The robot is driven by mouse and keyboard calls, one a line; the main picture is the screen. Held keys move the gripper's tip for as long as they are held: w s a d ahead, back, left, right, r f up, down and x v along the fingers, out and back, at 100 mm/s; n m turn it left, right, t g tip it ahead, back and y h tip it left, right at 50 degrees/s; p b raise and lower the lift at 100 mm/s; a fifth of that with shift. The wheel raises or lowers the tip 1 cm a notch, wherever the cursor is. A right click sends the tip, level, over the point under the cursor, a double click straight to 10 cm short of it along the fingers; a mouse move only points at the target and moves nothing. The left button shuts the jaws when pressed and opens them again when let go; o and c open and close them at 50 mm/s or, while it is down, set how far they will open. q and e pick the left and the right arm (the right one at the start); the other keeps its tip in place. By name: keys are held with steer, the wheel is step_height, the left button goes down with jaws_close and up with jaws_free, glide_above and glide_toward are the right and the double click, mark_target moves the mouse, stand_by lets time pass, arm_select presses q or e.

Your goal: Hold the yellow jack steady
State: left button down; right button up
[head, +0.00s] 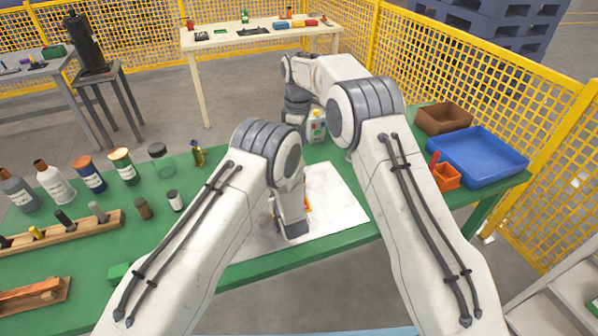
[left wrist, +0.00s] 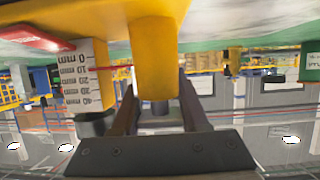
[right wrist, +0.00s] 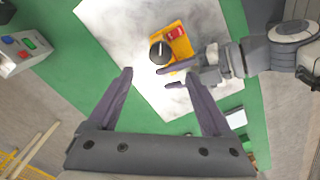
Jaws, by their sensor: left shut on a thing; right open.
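The yellow jack (right wrist: 183,46) lies on the white sheet in the right wrist view, with a black round knob (right wrist: 160,52) and a red part. In the head view my left arm hides it except for an orange sliver (head: 307,203). My left gripper (left wrist: 158,98) is shut on the jack's yellow post (left wrist: 153,55), which stands between its fingers in the left wrist view. A millimetre scale (left wrist: 88,72) shows beside the post. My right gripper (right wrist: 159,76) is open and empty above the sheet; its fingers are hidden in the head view.
The white sheet (head: 338,190) lies on the green table (head: 100,230). A control box (head: 316,125) with coloured buttons stands at the back. Bottles and wooden racks (head: 65,228) fill the left. A blue tray (head: 478,155), brown bin (head: 443,118) and orange bin (head: 446,177) stand right.

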step_height(320, 180, down, 10)
steer(key=shift+r, duration=0.15)
steer(key=shift+c, duration=0.3)
jaws_close()
steer(key=shift+r, duration=0.1)
stand_by(1.8)
steer(key=shift+o, duration=0.3)
jaws_free()
step_height(320, 180, up, 12)
